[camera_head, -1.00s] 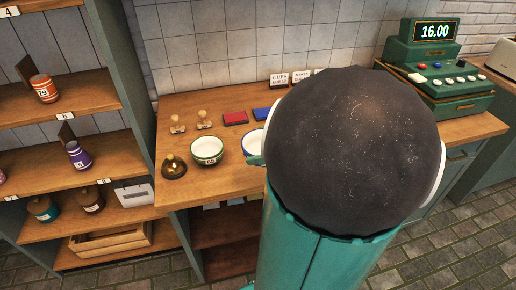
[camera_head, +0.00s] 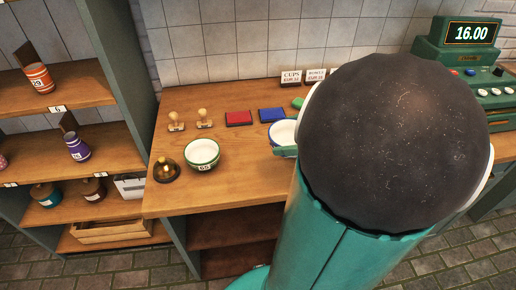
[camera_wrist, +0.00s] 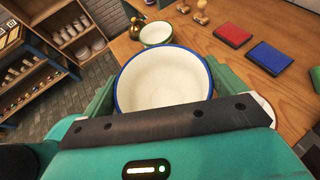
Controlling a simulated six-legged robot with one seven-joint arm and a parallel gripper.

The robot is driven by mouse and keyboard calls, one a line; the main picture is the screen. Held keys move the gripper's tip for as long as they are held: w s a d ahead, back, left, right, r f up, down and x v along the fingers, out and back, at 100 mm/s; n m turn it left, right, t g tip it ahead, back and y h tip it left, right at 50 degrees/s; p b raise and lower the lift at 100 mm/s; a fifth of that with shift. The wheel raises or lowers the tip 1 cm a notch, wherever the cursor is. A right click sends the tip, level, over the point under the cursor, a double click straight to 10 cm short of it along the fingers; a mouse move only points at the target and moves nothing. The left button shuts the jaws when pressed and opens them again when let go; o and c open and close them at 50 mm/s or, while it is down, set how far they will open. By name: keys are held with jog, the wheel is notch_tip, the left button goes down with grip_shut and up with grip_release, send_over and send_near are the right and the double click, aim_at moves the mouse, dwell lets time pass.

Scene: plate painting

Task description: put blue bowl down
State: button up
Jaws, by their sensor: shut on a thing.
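The blue bowl (camera_head: 283,132) is white inside with a blue rim. It sits low over the wooden counter, partly hidden by my dark round arm part in the head view. In the wrist view the blue bowl (camera_wrist: 163,78) is upright between the two green fingers of my gripper (camera_wrist: 160,92), which is shut on it. A finger of my gripper (camera_head: 286,151) also shows beside the bowl in the head view. I cannot tell whether the bowl's base touches the counter (camera_head: 235,185).
A green-rimmed bowl (camera_head: 202,154) and a brass bell (camera_head: 166,170) stand to the left. Two wooden stamps (camera_head: 204,118), a red pad (camera_head: 239,118) and a blue pad (camera_head: 272,115) lie behind. Price cards (camera_head: 291,79) and a green register (camera_head: 470,50) are farther back. The front counter is bare.

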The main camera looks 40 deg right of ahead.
jog(key=w+f, duration=0.3)
jog(key=w, duration=0.1)
jog(key=w+f, duration=0.3)
jog(key=w, duration=0.1)
jog(key=w+f, duration=0.3)
jog(key=w, duration=0.1)
jog(key=shift+w, duration=0.15)
jog(key=shift+w+f, duration=0.2)
jog(key=shift+f, duration=1.6)
jog(key=shift+f, duration=0.15)
jog(key=o, duration=0.8)
jog(key=shift+d, duration=0.1)
jog(key=shift+c, duration=0.2)
